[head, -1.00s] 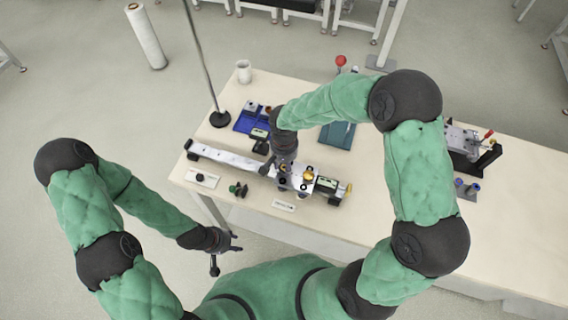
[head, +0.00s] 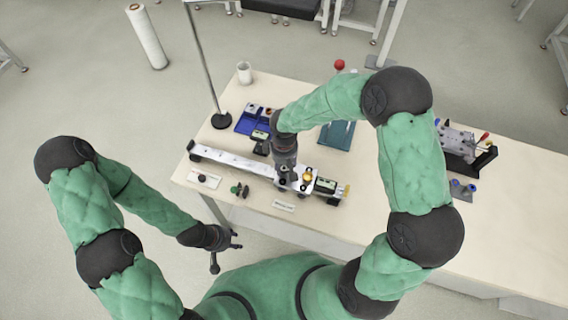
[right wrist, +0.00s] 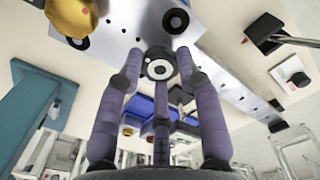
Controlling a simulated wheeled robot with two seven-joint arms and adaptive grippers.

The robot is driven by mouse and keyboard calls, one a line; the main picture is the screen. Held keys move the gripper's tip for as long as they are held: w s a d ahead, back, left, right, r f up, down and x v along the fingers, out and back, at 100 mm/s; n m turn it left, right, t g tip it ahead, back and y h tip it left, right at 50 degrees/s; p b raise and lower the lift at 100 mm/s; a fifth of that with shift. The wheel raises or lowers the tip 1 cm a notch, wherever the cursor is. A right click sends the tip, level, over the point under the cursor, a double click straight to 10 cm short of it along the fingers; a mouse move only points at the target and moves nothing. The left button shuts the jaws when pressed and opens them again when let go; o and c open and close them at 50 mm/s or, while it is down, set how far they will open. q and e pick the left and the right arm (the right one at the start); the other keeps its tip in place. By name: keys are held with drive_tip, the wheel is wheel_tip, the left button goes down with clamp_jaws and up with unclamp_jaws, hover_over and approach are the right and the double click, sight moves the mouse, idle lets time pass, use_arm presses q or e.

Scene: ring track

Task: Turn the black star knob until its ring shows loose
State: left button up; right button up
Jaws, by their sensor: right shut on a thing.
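The black star knob (right wrist: 159,67) sits between my right fingertips in the right wrist view; a pale ring shows around its dark centre. I cannot tell what that ring signals. My right gripper (right wrist: 161,58) is shut on the knob, with fingers on both sides. In the head view my right gripper (head: 287,174) points down onto the metal track (head: 232,161), and it hides the knob there. My left gripper (head: 229,240) is open and empty, off the table's front edge.
A yellow knob (right wrist: 76,14) and another black round part (right wrist: 175,20) are close to my right fingers. A blue tray (head: 248,122), a pole stand (head: 221,121), a white cup (head: 244,72) and a clamp device (head: 466,146) stand on the table.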

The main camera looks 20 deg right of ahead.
sight(284, 168)
drive_tip(key=n+p, duration=0.1)
drive_tip(key=n, duration=0.3)
drive_tip(key=shift+s+f+n+p, duration=0.1)
drive_tip(key=shift+s+n+p, duration=0.1)
drive_tip(key=shift+n+p, duration=0.15)
drive_tip(key=shift+f+n+p, duration=0.1)
drive_tip(key=shift+n+p, duration=0.75)
drive_tip(key=shift+n, duration=1.1)
drive_tip(key=shift+s, duration=0.1)
drive_tip(key=o, duration=1.2)
drive_tip(key=shift+c, duration=0.2)
drive_tip(key=shift+w, duration=0.2)
drive_tip(key=shift+w+r, duration=0.1)
drive_tip(key=shift+r, duration=0.5)
wheel_tip(284, 168, up, 11)
